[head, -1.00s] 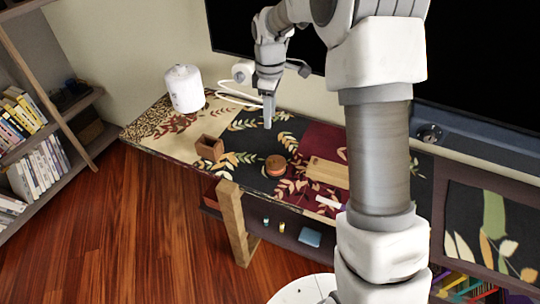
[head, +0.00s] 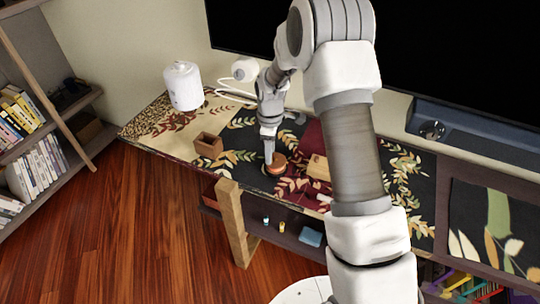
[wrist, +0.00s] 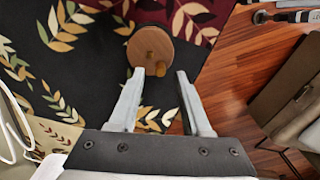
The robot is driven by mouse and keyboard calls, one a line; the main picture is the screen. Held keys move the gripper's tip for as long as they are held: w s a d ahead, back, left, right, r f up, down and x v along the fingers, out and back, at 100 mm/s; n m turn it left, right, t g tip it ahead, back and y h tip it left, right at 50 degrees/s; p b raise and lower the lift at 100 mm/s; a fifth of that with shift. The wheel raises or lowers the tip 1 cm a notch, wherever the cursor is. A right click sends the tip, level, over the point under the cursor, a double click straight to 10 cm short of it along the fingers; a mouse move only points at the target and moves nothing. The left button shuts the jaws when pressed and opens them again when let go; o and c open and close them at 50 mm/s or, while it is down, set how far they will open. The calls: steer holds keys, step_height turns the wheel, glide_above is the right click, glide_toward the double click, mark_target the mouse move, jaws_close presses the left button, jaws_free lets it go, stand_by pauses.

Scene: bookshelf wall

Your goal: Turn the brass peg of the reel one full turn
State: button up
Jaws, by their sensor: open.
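The reel (head: 278,165) is a round brown wooden disc on the patterned cabinet top, near its front edge. In the wrist view the reel (wrist: 142,42) lies just beyond my fingertips, with a small round knob at its middle. My gripper (wrist: 160,75) is open and points at the reel. In the head view my gripper (head: 268,158) is at the reel's left side and covers part of it; the peg cannot be made out there.
An open wooden box (head: 208,146) stands left of the reel. A light wooden block (head: 318,167) lies to the right, partly behind my arm. A white canister (head: 184,86) stands at the back left. A large dark screen (head: 440,60) rises behind the cabinet.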

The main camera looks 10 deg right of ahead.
steer(key=shift+f, duration=0.75)
jaws_close()
